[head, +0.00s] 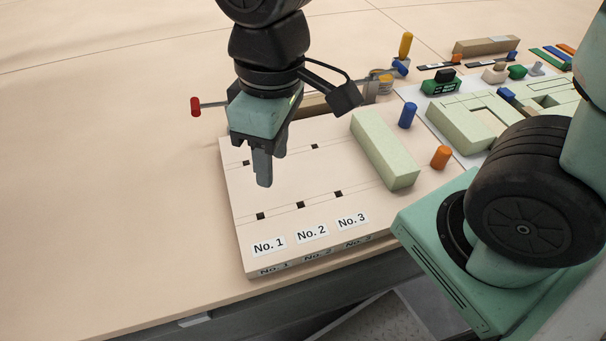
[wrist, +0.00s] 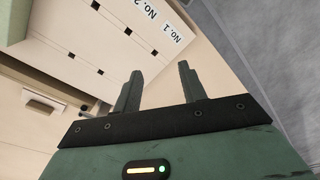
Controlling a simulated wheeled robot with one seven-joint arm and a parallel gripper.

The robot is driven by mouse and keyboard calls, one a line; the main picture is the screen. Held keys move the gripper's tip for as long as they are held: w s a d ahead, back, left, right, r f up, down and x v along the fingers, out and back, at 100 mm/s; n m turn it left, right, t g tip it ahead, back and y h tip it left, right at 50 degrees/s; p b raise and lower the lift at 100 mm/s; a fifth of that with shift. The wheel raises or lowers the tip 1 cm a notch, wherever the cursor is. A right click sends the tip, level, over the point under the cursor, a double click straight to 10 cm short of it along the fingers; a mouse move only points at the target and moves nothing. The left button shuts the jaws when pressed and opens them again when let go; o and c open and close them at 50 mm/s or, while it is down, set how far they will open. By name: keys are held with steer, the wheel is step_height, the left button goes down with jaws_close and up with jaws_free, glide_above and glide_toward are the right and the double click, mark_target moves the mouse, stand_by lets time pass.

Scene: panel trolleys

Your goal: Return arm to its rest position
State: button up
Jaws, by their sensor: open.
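My gripper (head: 263,170) points down above the left part of a pale board (head: 290,221) with labels No. 1, No. 2 and No. 3 along its front edge. In the wrist view the gripper (wrist: 158,85) has its two fingers apart with nothing between them. The board also shows in the wrist view (wrist: 105,50), with dark square slots. In the head view the fingertips look to be over the No. 1 side of the board; the exact height above it I cannot tell.
A pale green block (head: 384,150) lies on the board's right side. A blue cylinder (head: 407,115) and an orange cylinder (head: 441,157) stand to its right. A red-ended rod (head: 196,107) lies behind the board. More blocks and tools crowd the back right. The table's left is clear.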

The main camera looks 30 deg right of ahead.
steer(key=shift+m, duration=0.6)
steer(key=s, duration=0.1)
steer(key=s+d, duration=0.1)
steer(key=s, duration=0.1)
steer(key=s+f, duration=0.1)
steer(key=s, duration=0.1)
steer(key=shift+d, duration=0.4)
step_height(320, 180, up, 8)
steer(key=p, duration=0.8)
steer(key=shift+r, duration=0.1)
